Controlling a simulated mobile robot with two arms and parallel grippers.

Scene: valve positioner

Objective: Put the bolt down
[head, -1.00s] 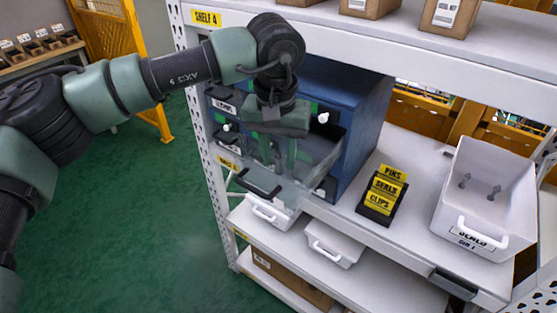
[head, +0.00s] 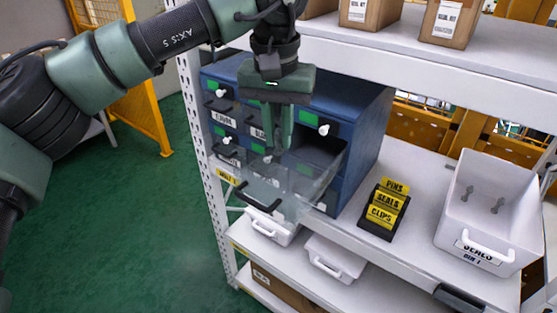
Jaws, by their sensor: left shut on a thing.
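My left gripper (head: 279,146) points down over the pulled-out clear drawer (head: 283,190) of the blue cabinet (head: 362,135). Its green fingers are close together and shut on the bolt. The bolt itself is too small and too covered by the fingers to make out clearly. My right gripper is not in view.
A black holder with yellow labels for pins, seals and clips (head: 387,210) stands between cabinet and bin. The white shelf (head: 414,185) has bare room around it. An upper shelf edge (head: 420,62) with cardboard boxes runs above. White bins (head: 335,257) sit below.

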